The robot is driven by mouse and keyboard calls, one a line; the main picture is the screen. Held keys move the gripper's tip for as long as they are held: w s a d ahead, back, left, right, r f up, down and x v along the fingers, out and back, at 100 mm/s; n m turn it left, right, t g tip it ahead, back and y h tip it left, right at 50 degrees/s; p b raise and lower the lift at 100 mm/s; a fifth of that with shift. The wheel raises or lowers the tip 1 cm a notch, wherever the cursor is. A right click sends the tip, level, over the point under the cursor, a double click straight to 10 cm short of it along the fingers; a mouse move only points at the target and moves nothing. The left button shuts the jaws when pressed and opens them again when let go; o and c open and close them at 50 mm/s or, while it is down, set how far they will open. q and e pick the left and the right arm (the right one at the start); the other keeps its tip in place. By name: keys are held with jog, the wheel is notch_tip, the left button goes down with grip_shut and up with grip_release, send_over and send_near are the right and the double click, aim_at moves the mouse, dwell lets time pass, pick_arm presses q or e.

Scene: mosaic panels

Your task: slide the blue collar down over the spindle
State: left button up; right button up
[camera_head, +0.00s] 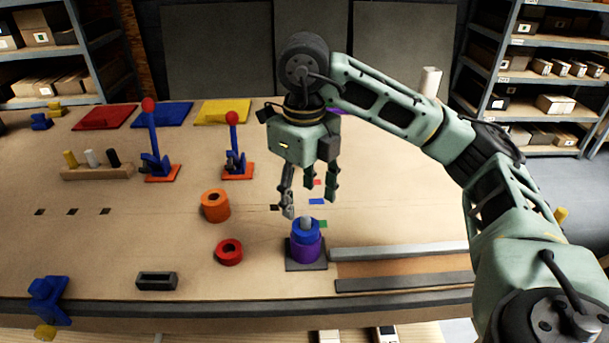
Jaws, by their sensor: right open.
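The blue collar (306,234) sits around the pale spindle (306,222), whose top sticks out above it. A purple collar (306,250) is below the blue one on the same spindle, over a dark square base (292,266). My right gripper (310,207) is open and empty, pointing down just above the blue collar, its fingers apart from each other. Whether a finger touches the collar cannot be told. My left gripper is not in view.
An orange collar (215,206) and a red collar (229,252) lie to the left. Two blue levers with red knobs (154,150) (233,150) stand behind them. Grey rails (400,252) lie right of the base. A dark block (157,280) is near the front edge.

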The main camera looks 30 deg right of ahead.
jog(key=shift+r, duration=2.2)
jog(key=shift+f, duration=0.1)
